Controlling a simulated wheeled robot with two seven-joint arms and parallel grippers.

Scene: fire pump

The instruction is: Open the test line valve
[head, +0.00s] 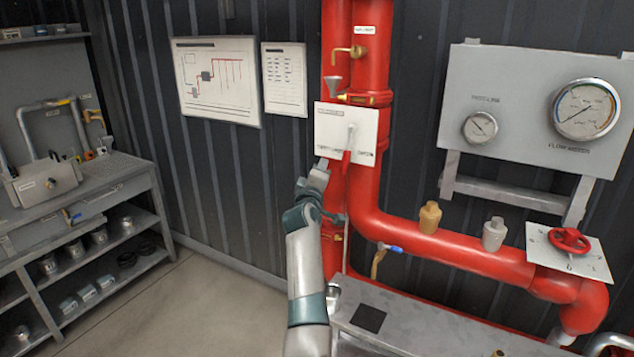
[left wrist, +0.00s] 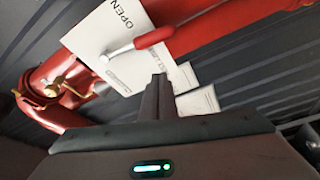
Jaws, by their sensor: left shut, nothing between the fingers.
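A lever valve sits on a white labelled plate (head: 328,130) on the red riser pipe. Its lever (head: 347,155) has a grey hub and a red handle that points down in the head view. In the left wrist view the red handle (left wrist: 155,37) crosses the plate (left wrist: 95,30), which carries the word OPEN; the handle end is near my fingers. My left gripper (head: 320,170) is shut and empty, just below and left of the plate's lower edge, apart from the handle. Its closed fingers (left wrist: 159,90) show in the wrist view. My right gripper is out of view.
A red handwheel (head: 569,240) on a white plate stands at the right, below a gauge panel (head: 535,110). A small blue-handled valve (head: 391,247) is on the lower pipe. A grey bench (head: 400,320) stands below; a shelf unit (head: 120,175) is at left.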

